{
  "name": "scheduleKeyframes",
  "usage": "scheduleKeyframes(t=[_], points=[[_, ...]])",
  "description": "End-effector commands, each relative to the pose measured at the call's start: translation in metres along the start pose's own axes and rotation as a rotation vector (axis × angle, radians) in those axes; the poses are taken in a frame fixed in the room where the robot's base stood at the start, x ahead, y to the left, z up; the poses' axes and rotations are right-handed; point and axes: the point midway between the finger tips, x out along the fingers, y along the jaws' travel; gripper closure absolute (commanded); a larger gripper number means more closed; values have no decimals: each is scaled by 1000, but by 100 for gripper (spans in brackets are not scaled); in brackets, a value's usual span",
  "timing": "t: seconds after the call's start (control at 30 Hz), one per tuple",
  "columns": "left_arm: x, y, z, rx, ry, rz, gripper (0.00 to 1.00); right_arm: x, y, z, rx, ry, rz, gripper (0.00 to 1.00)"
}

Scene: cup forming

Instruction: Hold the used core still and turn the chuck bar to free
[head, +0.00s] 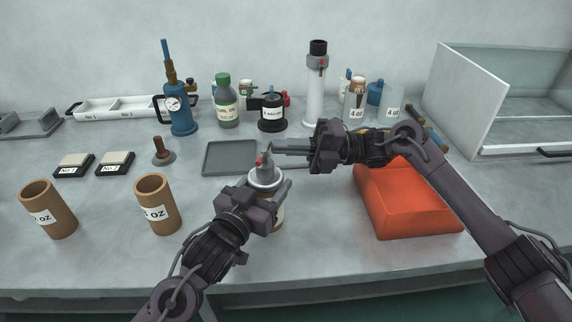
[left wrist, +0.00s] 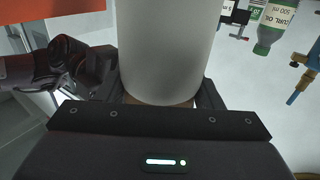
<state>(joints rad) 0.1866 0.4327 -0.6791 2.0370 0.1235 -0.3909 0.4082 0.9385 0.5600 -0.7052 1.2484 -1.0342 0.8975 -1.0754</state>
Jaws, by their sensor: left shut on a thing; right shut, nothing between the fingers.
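The used core (head: 279,217) stands upright at the middle of the bench, brown below with a pale label, mostly hidden behind my left gripper (head: 270,190). In the left wrist view a wide pale grey cylinder (left wrist: 168,45), brownish at its lower end, fills the space between the left fingers (left wrist: 160,98). The left gripper is shut on it. A grey metal chuck (head: 265,172) with a small red mark sits on top of the core. My right gripper (head: 275,147) is shut and empty, its fingertips beside the chuck's top. The chuck bar is too small to make out; contact is unclear.
A flat grey tray (head: 231,157) is just behind the core. Two brown cups (head: 157,205) stand left. Bottles, a blue torch (head: 181,112) and a white cylinder (head: 316,90) line the back.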

Motion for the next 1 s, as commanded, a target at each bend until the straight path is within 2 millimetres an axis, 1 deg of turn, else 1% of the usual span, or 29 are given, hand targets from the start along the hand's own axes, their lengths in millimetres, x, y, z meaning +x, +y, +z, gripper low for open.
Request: scheduleKeyframes(t=[0.43, 0.77, 1.0], points=[[0, 1, 1, 0, -2, 3, 65, 14, -4, 16, 0, 2, 0, 100], [0, 0, 1, 0, -2, 1, 65, 26, -7, 22, 0, 3, 0, 100], [0, 0, 1, 0, -2, 0, 65, 33, -8, 24, 9, 73, 10, 100]])
